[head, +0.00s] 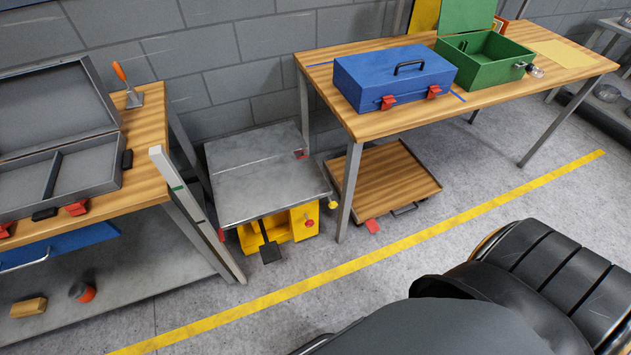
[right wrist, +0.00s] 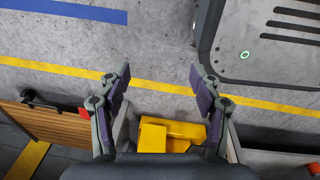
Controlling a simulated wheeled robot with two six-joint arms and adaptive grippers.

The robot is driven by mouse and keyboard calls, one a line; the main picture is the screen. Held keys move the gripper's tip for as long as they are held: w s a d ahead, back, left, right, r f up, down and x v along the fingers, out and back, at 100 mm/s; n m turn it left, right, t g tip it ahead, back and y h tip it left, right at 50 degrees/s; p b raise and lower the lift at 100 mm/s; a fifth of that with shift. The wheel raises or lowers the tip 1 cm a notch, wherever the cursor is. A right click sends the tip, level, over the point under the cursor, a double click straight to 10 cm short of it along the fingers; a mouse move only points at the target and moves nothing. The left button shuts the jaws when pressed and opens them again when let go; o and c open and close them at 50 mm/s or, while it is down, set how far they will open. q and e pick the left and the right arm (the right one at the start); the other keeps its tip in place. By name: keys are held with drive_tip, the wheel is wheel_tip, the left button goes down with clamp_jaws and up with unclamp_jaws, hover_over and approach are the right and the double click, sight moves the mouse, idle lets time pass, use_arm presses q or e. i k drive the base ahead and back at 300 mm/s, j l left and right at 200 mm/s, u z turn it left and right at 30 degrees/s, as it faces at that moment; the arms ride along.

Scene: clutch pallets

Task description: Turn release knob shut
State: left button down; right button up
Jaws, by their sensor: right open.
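A low lift table with a grey metal top (head: 265,175) and a yellow base (head: 290,226) stands on the floor between the two benches. A small red knob (head: 308,222) is on the right of the yellow base, and a yellow knob (head: 332,204) sticks out at the top's right corner. I cannot tell which is the release knob. A black pedal (head: 269,247) is at the front. My right gripper (right wrist: 158,80) is open and empty, its fingers apart above the floor, with yellow parts (right wrist: 178,134) below them. My left gripper is not in view.
A wooden tray (head: 385,180) with a red tab lies right of the lift table, under the bench with the blue toolbox (head: 390,75) and green box (head: 485,62). A left bench (head: 150,135) holds an open grey case (head: 95,185).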

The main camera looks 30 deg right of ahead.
sight(309, 223)
drive_tip(key=z, duration=0.85)
